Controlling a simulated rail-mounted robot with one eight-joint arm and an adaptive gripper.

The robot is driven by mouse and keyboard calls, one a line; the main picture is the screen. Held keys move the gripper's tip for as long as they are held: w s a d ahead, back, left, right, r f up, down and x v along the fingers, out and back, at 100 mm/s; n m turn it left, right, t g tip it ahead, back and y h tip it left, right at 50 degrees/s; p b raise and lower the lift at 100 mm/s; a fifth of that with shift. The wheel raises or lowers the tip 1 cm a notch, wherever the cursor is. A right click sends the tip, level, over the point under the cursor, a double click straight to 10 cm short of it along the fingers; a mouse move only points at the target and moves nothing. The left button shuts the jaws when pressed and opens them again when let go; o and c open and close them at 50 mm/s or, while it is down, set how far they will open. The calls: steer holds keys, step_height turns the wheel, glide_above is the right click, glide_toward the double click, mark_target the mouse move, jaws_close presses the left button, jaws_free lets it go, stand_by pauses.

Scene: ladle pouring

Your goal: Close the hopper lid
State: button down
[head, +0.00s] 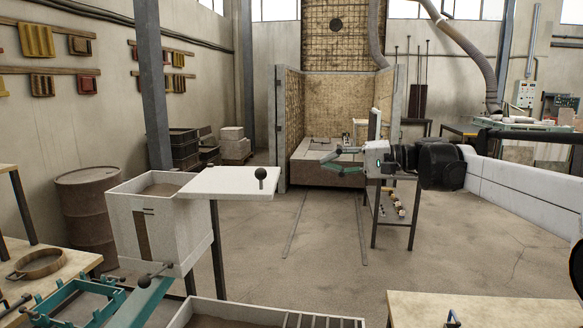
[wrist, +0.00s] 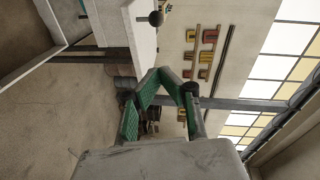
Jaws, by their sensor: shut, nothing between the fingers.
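The hopper (head: 158,232) is a pale box at the left in the head view, with brown sand showing in its open top. Its white lid (head: 225,181) lies flat, reaching out to the right of the opening and leaving much of the sand uncovered. A dark ball knob (head: 261,173) stands near the lid's right end. In the wrist view the lid (wrist: 143,42) and knob (wrist: 156,18) show at the top, beyond the fingers. My gripper (head: 325,163), with green fingers, is right of the knob, apart from it. It is shut and empty; its fingers also show in the wrist view (wrist: 160,74).
A teal frame (head: 75,300) and a handle with dark knobs sit below the hopper. A rusty barrel (head: 95,215) stands behind it on the left. A table (head: 480,308) is at the front right. Open floor lies between lid and gripper.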

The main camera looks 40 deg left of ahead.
steer(key=s+d+p+x, duration=0.1)
steer(key=s+p+x, duration=0.1)
steer(key=x, duration=1)
steer(key=shift+s+a+f+p, duration=0.25)
steer(key=shift+s+p, duration=0.2)
steer(key=shift+p, duration=0.2)
